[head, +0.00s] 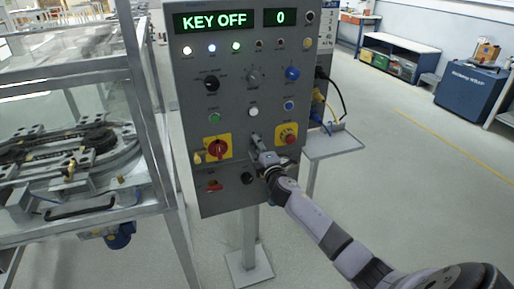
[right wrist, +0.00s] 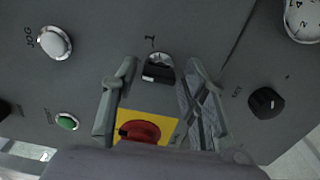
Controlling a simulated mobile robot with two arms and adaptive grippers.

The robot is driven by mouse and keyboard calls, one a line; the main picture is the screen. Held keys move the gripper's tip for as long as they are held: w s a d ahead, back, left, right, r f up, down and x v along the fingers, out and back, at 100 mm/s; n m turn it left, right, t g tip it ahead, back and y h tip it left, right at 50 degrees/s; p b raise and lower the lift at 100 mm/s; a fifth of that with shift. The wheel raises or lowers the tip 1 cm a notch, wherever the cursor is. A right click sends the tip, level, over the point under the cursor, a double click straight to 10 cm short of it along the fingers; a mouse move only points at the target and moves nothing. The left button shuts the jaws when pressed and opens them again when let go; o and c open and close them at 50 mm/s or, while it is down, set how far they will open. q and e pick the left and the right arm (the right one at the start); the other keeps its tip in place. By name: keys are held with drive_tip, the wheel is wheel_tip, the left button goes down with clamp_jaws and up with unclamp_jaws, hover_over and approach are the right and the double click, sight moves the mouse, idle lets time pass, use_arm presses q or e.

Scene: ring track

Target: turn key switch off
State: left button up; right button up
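The grey control panel (head: 232,88) stands upright on a post, and its display (head: 217,20) reads KEY OFF beside a 0. My right gripper (head: 257,148) is at the panel's lower middle, between two yellow plates, and hides what lies behind it. In the right wrist view my right gripper (right wrist: 160,78) is open. Its two fingers stand apart on either side of a small round switch with a dark bar (right wrist: 158,70), with a 1 above it. This appears to be the key switch. Gaps show on both sides, and nothing is held. My left gripper is not in view.
A red rotary handle (head: 217,148) and a red button (head: 288,137), each on a yellow plate, flank my right gripper. A black knob (head: 247,178) is just below. A small shelf (head: 333,145) juts out at right; a fenced track machine (head: 70,150) stands at left.

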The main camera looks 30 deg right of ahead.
drive_tip(key=shift+o, duration=0.5)
drive_tip(key=shift+s, duration=0.1)
drive_tip(key=v, duration=1.1)
drive_tip(key=shift+s+a, duration=0.2)
drive_tip(key=shift+s, duration=0.2)
drive_tip(key=shift+f, duration=0.1)
